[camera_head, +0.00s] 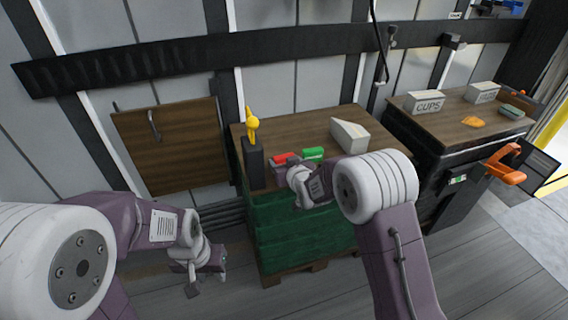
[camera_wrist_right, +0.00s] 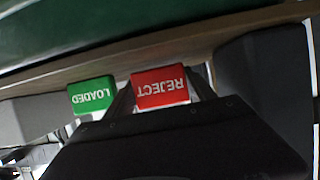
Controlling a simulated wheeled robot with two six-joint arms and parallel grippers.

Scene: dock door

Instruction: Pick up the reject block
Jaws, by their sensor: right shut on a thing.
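The red reject block (camera_head: 286,158) is near the front edge of the wooden-topped green crate in the head view. In the right wrist view the reject block (camera_wrist_right: 161,87) sits between the two fingers, its lettering upside down. My right gripper (camera_head: 287,168) is shut on it; I cannot tell whether the block is clear of the top. The green loaded block (camera_head: 313,154) is just to its right, and shows left of the fingers in the right wrist view (camera_wrist_right: 91,95). My left gripper (camera_head: 206,284) hangs low, left of the crate, its fingers apart and empty.
A black holder (camera_head: 253,166) with a yellow item (camera_head: 252,124) stands at the crate top's left. A pale wedge-shaped box (camera_head: 349,136) lies behind the green block. A dark bench with a cups box (camera_head: 424,103) and an orange handle (camera_head: 505,168) is at the right.

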